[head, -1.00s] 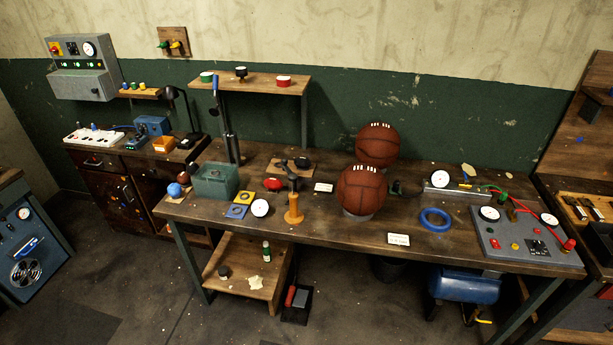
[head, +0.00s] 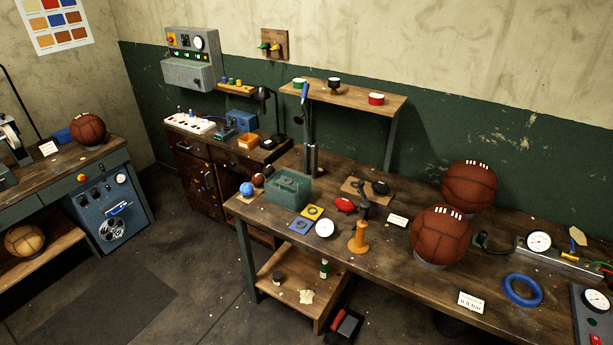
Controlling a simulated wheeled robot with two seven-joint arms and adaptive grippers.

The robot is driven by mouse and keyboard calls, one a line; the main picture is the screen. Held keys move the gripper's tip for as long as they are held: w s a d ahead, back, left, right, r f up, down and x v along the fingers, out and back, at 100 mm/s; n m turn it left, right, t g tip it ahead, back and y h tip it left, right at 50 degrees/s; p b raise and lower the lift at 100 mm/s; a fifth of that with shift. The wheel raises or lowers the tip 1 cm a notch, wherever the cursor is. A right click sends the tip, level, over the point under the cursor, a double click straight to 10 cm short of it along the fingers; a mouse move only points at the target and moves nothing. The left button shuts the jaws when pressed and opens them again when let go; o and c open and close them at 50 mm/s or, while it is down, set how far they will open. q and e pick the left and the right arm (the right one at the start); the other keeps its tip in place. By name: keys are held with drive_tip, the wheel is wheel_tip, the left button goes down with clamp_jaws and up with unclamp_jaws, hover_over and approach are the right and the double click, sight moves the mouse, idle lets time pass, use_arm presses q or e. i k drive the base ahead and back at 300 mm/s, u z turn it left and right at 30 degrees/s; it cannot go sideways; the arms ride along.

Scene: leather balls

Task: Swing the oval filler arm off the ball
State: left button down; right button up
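Two brown leather balls with white lacing stand on the main bench: a front ball (head: 440,236) on a pale ring and a rear ball (head: 469,186) partly behind it. A small dark fitting (head: 484,241) sits close to the right of the front ball, beside a gauge block (head: 540,243). I cannot tell whether it is the oval filler arm or whether it touches the ball. Neither of my grippers is in view.
On the main bench are an orange stand (head: 359,238), a green box (head: 289,188), a blue ring (head: 522,290) and a white card (head: 471,302). A left bench (head: 60,170) carries another brown ball (head: 88,129). Open floor (head: 180,260) lies between the benches.

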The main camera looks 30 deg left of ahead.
sight(361, 183)
drive_tip(key=u, duration=0.25)
drive_tip(key=i, duration=1.2)
drive_tip(key=z, duration=0.45)
